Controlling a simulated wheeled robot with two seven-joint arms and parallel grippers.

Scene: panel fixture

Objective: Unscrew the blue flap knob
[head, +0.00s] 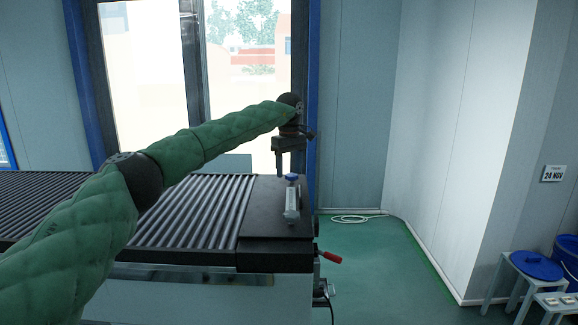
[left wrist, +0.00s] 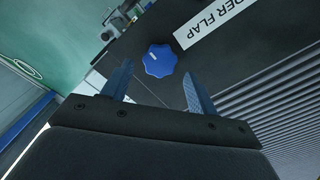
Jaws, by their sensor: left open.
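The blue flap knob (head: 292,178) sits at the far part of the dark panel (head: 262,222) at the right end of the ribbed bed. In the left wrist view the lobed blue knob (left wrist: 160,60) lies beyond the fingertips, roughly between them, beside a white label reading "DER FLAP" (left wrist: 215,22). My left gripper (head: 291,172) points down above the knob. It also shows in the left wrist view (left wrist: 156,80), with its two blue fingers apart and nothing between them. Whether the fingertips reach down around the knob is unclear. My right gripper is not seen.
The ribbed bed (head: 195,210) stretches left of the panel. A red-handled lever (head: 330,257) sticks out at the panel's right side. A cable (head: 357,218) lies on the green floor. Blue-topped stools (head: 536,265) stand at the far right.

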